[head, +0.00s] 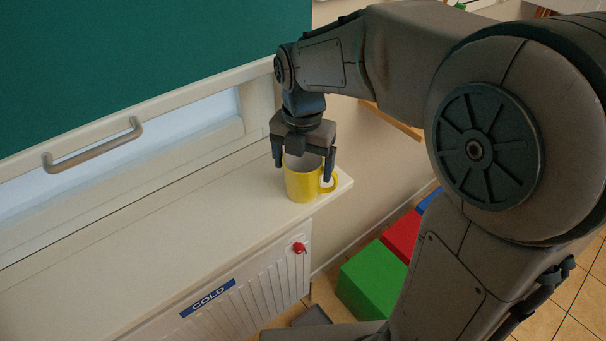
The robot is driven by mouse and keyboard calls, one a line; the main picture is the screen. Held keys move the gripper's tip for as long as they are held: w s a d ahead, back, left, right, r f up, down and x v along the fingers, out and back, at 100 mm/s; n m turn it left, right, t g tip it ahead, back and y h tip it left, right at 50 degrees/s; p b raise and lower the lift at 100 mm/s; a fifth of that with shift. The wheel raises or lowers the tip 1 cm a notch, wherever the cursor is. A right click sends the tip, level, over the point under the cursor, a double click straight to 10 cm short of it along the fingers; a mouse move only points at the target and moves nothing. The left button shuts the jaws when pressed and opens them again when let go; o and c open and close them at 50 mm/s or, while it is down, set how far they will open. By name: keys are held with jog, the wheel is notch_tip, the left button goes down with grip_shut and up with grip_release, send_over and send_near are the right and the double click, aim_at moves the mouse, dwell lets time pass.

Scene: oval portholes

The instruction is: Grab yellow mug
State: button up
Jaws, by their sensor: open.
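A yellow mug (302,184) with a pale inside stands upright near the right end of a white ledge (180,223). Its handle points to the right. My gripper (304,169) points down over the mug and is open. One finger shows at the left of the mug's rim and the other at the right, near the handle. I cannot tell whether either finger touches the mug. The gripper hides part of the mug's back rim.
A white radiator with a blue COLD label (208,298) and a red knob (299,247) is below the ledge. A window handle (92,147) sticks out at left. Green (371,280) and red (402,236) blocks are on the floor. The ledge's left part is clear.

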jog(key=c, duration=0.9)
